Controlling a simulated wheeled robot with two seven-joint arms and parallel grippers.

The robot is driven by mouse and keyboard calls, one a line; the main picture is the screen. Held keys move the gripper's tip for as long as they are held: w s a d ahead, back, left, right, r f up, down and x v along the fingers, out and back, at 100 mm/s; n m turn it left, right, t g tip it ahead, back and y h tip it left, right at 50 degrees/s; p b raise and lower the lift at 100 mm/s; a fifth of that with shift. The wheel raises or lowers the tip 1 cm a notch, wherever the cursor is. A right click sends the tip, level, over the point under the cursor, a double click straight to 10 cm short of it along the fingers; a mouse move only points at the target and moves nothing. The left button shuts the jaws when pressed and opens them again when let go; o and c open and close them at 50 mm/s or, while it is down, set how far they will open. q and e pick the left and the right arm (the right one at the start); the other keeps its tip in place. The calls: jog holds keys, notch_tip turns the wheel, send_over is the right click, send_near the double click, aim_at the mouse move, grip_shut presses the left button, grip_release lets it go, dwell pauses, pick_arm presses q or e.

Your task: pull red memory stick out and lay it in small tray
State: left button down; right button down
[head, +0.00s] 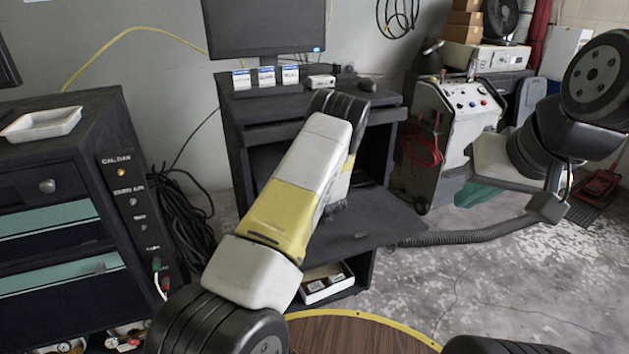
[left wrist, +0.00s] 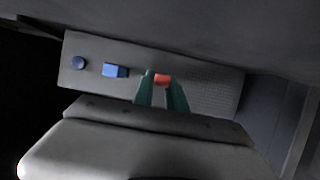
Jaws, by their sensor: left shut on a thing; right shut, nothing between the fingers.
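The red memory stick (left wrist: 162,80) shows in the left wrist view as a small red block between the two teal fingertips. My left gripper (left wrist: 161,84) is shut on it, in front of a grey panel (left wrist: 210,90). I cannot tell whether the stick is still seated in the panel. In the head view my left arm covers the stick and left gripper. A small white tray (head: 42,124) sits on the dark cabinet at the left. My right gripper (head: 480,194) is shut and empty at the right, over the floor, its teal fingers partly visible.
A blue stick (left wrist: 115,70) and a blue round knob (left wrist: 78,63) sit on the panel, left of the red stick. The dark desk (head: 375,225) carries a monitor (head: 262,28). A white box (head: 318,296) stands on its low shelf. A grey machine (head: 452,125) stands behind.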

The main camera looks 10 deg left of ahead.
pick_arm(q)
jog(key=shift+d, duration=0.1)
dwell(0.7)
jog(key=shift+s+d, duration=0.55)
jog(key=shift+s, duration=0.3)
jog(key=shift+s+d, duration=0.5)
jog(key=shift+s, duration=0.3)
jog(key=shift+s+d, duration=0.55)
jog(key=shift+s, duration=0.3)
